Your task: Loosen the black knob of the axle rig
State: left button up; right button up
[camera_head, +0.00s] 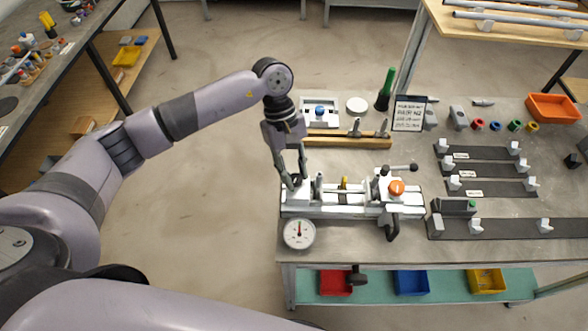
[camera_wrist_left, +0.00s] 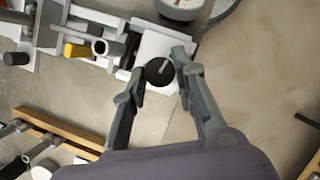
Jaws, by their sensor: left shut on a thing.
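The axle rig (camera_head: 335,210) is a long white fixture along the front of the grey workbench, with an orange knob (camera_head: 397,187) and a black-handled lever at its right end. My left gripper (camera_head: 293,181) reaches down to the rig's left end. In the left wrist view, the black knob (camera_wrist_left: 160,71) is round with a pale bar across its top and sits on a white block. The fingertips of the left gripper (camera_wrist_left: 162,77) are on either side of the knob, shut on it. In the head view the fingers mostly hide the knob. My right gripper is out of view.
A dial gauge (camera_head: 299,233) lies close in front of the rig's left end. Behind the rig are a wooden rail (camera_head: 350,142) with upright pins and a small sign (camera_head: 409,113). Dark strips with white holders (camera_head: 490,186) fill the right side.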

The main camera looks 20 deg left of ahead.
pick_arm(q)
grip_shut()
jog(key=shift+f+n+t+b, duration=0.15)
jog(key=shift+n+t+b, duration=0.15)
jog(key=shift+n+b, duration=0.5)
jog(key=n+t+b, duration=0.1)
jog(key=n+b, duration=0.3)
jog(key=b, duration=0.1)
jog(key=n+t+b, duration=0.2)
jog(key=n+b, duration=0.3)
jog(key=s+n+t+b, duration=0.1)
jog(key=n+t+b, duration=0.1)
jog(key=n+b, duration=0.2)
jog(key=shift+n+b, duration=0.3)
jog(key=shift+b, duration=0.75)
jog(key=shift+s+n+t+y+b, duration=0.1)
jog(key=shift+n+t+y+b, duration=0.2)
jog(key=shift+n+b, duration=0.7)
jog(key=shift+s+n+t+y+b, duration=0.1)
jog(key=shift+n+t+b, duration=0.3)
jog(key=shift+n+b, duration=0.55)
jog(key=shift+d+r+n, duration=0.1)
jog(key=shift+r+n, duration=0.1)
jog(key=shift+n, duration=0.15)
jog(key=o, duration=0.8)
grip_release()
